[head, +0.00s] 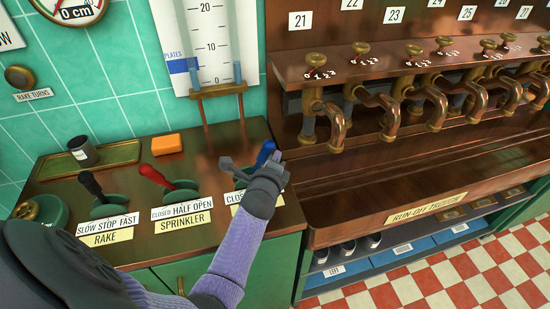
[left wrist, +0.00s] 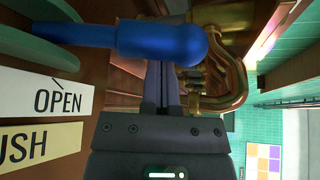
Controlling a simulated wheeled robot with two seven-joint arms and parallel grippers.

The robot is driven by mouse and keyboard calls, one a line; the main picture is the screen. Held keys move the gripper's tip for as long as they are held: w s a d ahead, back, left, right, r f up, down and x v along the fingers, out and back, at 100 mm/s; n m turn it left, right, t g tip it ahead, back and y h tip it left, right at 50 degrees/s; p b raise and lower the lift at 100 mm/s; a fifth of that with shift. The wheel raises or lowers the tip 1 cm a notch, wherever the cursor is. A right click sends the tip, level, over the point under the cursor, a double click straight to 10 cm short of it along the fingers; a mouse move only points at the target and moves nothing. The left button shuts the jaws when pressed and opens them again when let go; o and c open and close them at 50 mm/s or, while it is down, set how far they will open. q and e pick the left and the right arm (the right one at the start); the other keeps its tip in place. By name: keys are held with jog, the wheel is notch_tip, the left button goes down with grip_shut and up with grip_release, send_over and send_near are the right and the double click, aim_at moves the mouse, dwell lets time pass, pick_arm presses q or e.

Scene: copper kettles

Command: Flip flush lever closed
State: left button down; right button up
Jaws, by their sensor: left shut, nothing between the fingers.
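The blue flush lever (head: 265,152) stands at the right end of the lever bench, leaning right. In the left wrist view its thick blue handle (left wrist: 165,43) lies across the top, above the word OPEN on its label (left wrist: 45,95). My left gripper (head: 275,158) is at the lever and hides part of it and its labels. In the left wrist view its fingers (left wrist: 162,85) are shut and empty, with the handle passing across their far end; I cannot tell whether they touch. My right gripper is not in view.
A black rake lever (head: 92,186) and a red sprinkler lever (head: 155,177) stand to the left. An orange block (head: 166,145) and a dark cup (head: 82,151) are behind them. Brass taps (head: 330,120) and the run-off trough (head: 420,200) are at the right.

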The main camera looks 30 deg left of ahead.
aim_at(264, 153)
pick_arm(q)
jog(key=shift+r, duration=0.1)
jog(key=shift+s+a+r+n+t, duration=0.1)
jog(key=shift+s+a+n+t, duration=0.1)
jog(key=shift+n+t, duration=0.1)
jog(key=shift+s+a+r, duration=0.1)
jog(key=shift+s+r, duration=0.05)
jog(key=shift+s+a+r+n+t, duration=0.2)
jog(key=shift+n+t, duration=0.1)
jog(key=shift+n, duration=0.1)
jog(key=shift+s+a+r+n+t, duration=0.2)
jog(key=shift+s+a+n+t, duration=0.4)
jog(key=shift+n, duration=0.2)
jog(key=s+a+n+t+y+b, duration=0.2)
jog(key=s+a+n+b, duration=0.1)
jog(key=s+a+n, duration=0.1)
jog(key=shift+s+n+t+b, duration=0.3)
jog(key=shift+s+n+b, duration=0.15)
jog(key=shift+n, duration=0.85)
jog(key=shift+r, duration=0.1)
